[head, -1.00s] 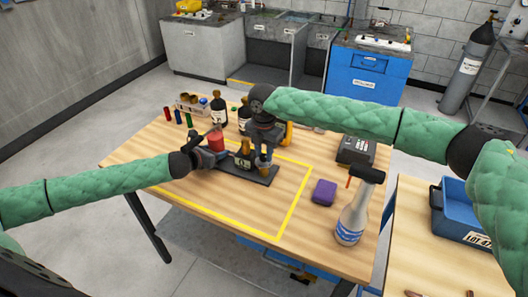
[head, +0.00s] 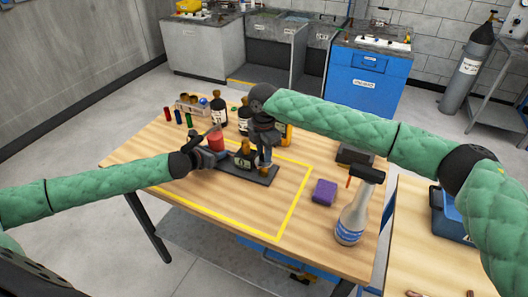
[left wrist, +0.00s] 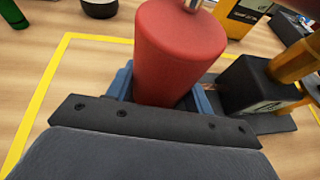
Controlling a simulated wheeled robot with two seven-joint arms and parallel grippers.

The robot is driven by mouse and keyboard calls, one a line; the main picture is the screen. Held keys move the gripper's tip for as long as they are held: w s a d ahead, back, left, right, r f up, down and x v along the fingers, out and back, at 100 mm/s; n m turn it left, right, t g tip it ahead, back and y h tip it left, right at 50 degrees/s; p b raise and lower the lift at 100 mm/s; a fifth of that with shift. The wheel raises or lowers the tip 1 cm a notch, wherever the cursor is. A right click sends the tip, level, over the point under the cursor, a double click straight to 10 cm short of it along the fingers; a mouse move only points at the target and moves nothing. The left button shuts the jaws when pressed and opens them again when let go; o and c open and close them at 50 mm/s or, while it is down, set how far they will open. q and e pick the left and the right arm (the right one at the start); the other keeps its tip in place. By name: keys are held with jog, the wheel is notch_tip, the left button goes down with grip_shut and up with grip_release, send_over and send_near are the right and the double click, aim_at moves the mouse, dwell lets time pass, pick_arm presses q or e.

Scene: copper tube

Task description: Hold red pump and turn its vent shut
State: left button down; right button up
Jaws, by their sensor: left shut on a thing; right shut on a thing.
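The red pump (head: 216,141) is a red cylinder on a dark base plate (head: 262,179), beside a black block with brass fittings (head: 242,160). My left gripper (head: 204,155) reaches in from the left and is shut around the red cylinder. In the left wrist view the red cylinder (left wrist: 178,55) stands between the blue-grey fingers. My right gripper (head: 264,155) points down at the right end of the block and is shut at the vent. The vent itself is mostly hidden there; brass parts (left wrist: 296,62) show at the right of the left wrist view.
Dark bottles (head: 219,110) stand behind the pump. Small coloured cylinders (head: 178,117) and a rack are at the back left.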

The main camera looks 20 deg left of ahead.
jog(key=shift+a+r, duration=0.1)
jog(key=o, duration=1)
jog(key=shift+c, duration=0.2)
notch_tip(320, 180, up, 12)
